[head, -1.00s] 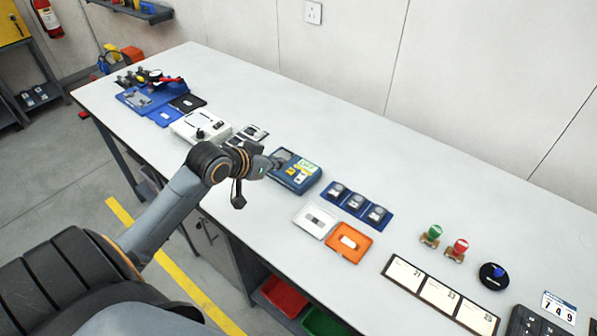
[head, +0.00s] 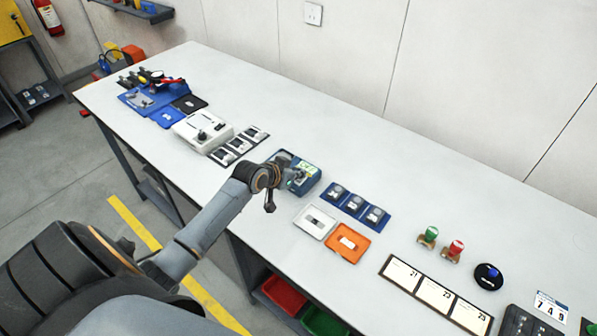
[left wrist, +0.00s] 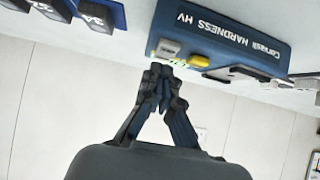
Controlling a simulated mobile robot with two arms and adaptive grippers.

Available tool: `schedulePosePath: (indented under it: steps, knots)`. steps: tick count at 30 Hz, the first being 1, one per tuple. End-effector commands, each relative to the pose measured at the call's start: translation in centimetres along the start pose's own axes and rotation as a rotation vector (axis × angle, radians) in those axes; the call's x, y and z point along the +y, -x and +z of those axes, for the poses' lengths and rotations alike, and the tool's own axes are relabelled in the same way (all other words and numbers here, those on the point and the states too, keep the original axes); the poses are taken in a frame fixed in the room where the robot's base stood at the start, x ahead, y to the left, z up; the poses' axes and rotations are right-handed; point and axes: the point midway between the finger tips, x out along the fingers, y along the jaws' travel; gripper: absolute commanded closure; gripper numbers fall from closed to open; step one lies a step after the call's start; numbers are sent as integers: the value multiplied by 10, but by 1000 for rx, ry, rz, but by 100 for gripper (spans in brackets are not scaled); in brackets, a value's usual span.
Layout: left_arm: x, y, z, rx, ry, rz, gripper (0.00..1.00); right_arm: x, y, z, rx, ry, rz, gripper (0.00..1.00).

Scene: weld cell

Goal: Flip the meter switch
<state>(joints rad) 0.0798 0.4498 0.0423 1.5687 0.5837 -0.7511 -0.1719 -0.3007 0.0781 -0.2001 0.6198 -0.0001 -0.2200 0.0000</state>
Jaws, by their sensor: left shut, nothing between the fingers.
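The meter (head: 311,173) is a blue box with a green-and-yellow marked face, standing mid-bench in the head view. In the left wrist view the meter (left wrist: 240,42) appears upside down, lettered "HARDNESS HV", with a grey block (left wrist: 168,47), a yellow piece (left wrist: 198,60) and small green-lit marks. I cannot tell which piece is the switch. My left gripper (head: 297,180) is over the meter's near side and covers part of it. In the left wrist view my left gripper (left wrist: 162,76) is shut and empty, its tips by the grey block; contact is unclear. My right gripper is out of view.
A white plate (head: 315,221) and an orange plate (head: 347,243) lie nearer the front edge. A white device (head: 203,130) stands to the left. The bench behind is clear.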

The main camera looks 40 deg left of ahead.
Motion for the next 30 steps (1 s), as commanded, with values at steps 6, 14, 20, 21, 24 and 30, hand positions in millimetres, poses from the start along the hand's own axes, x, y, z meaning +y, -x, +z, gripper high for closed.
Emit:
schedulePosePath:
  steps: [6, 14, 20, 21, 24, 30]
  knots:
    - [0, -4, 4, 1, 0, 0, 100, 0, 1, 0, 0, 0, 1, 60]
    - [0, -6, 5, 0, 0, 0, 100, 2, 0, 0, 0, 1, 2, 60]
    - [0, -10, 6, 1, 0, 0, 100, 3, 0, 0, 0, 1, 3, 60]
    - [0, -10, 6, 1, 0, 0, 100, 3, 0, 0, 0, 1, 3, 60]
    - [0, -10, 6, 1, 0, 0, 100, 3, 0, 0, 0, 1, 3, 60]
    - [0, -14, 0, 1, 0, 0, 100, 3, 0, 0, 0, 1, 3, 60]
